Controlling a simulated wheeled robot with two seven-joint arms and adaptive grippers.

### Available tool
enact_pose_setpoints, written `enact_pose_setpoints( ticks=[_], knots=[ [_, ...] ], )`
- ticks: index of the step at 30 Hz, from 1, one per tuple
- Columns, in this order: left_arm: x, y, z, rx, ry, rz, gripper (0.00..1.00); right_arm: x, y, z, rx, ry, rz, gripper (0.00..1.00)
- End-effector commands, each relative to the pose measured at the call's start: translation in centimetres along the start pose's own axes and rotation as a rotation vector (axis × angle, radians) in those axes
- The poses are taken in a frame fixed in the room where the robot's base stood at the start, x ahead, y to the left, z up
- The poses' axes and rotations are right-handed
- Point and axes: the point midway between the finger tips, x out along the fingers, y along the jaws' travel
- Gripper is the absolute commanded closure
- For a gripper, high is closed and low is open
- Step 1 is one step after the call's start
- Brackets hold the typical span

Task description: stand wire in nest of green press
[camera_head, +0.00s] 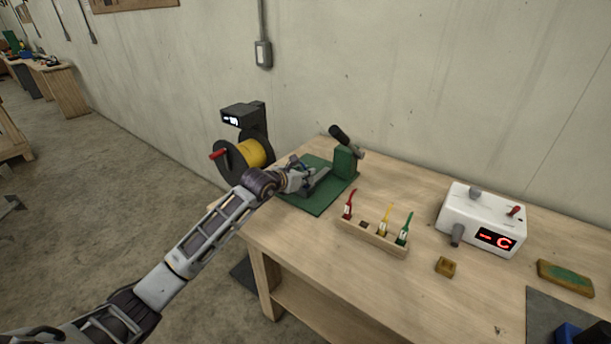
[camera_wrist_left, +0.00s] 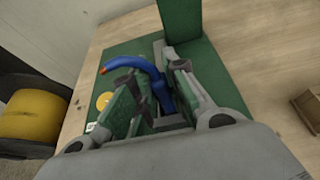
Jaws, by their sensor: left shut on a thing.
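The green press stands on the bench in the head view, with a flat green base plate (camera_head: 318,207), an upright green block (camera_head: 345,162) and a black-gripped lever (camera_head: 342,136). My left gripper (camera_head: 303,178) is over the base plate, left of the block. In the left wrist view, my left gripper (camera_wrist_left: 154,84) is shut on a blue wire (camera_wrist_left: 128,62). The wire bends over to the left and ends in an orange tip. Its lower end is hidden between the fingers. I cannot tell whether it touches the nest, which the fingers hide.
A wooden rack (camera_head: 372,236) holds red, yellow and green wires in front of the press. A yellow wire spool (camera_head: 252,154) stands at the bench's left end. A white tester (camera_head: 482,218), a small wooden block (camera_head: 445,267) and a green-topped pad (camera_head: 566,278) are to the right.

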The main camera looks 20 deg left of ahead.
Motion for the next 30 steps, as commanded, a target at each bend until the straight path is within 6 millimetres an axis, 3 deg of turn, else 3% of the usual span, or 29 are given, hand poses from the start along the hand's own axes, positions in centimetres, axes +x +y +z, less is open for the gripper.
enact_pose_setpoints(
  ticks=[6,7,12,30],
  knots=[
    [0.1,0.0,-0.3,0.0,0.0,0.0,1.0,0.3,-0.7,-0.1,0.003,-0.002,-0.007,0.6],
    [0.1,0.0,-0.3,0.0,0.0,0.0,0.83,0.3,-0.9,-0.2,0.004,-0.001,-0.008,0.6],
    [0.1,0.0,-0.2,0.0,0.0,0.0,0.64,0.2,-1.7,-0.5,0.008,0.002,-0.017,0.6],
    [-0.5,0.1,0.0,0.0,0.001,0.001,0.64,0.0,-0.2,0.0,0.001,0.003,-0.002,0.6]
  ],
)
